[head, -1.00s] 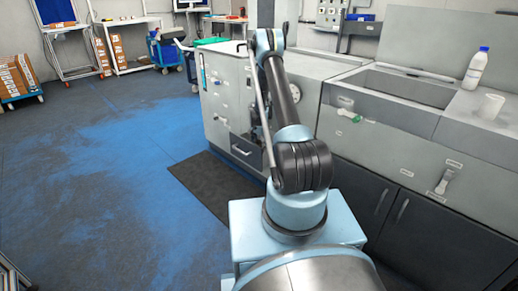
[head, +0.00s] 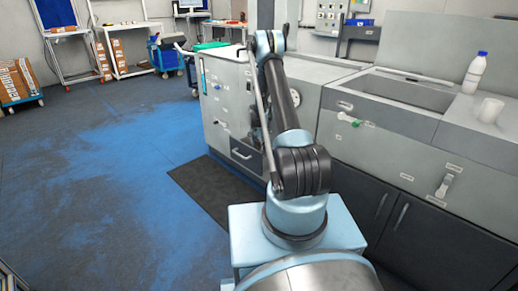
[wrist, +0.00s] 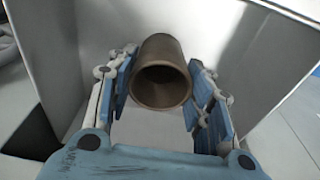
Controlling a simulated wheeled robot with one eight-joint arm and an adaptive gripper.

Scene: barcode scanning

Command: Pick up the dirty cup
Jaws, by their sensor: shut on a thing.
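The brown, stained-looking cup (wrist: 161,85) is in the wrist view, tilted with its open mouth toward the camera. My gripper (wrist: 160,95) has its blue fingers on both sides of the cup and is shut on it. The inside of the cup looks dark and empty. In the head view, my arm reaches toward the grey counter, and the gripper and brown cup cannot be made out there.
A white cup (head: 491,110) and a white bottle with a blue cap (head: 475,73) stand on the right counter beside the sink basin (head: 402,91). Grey cabinets (head: 430,232) line the right side. The blue-stained floor (head: 90,185) at left is open.

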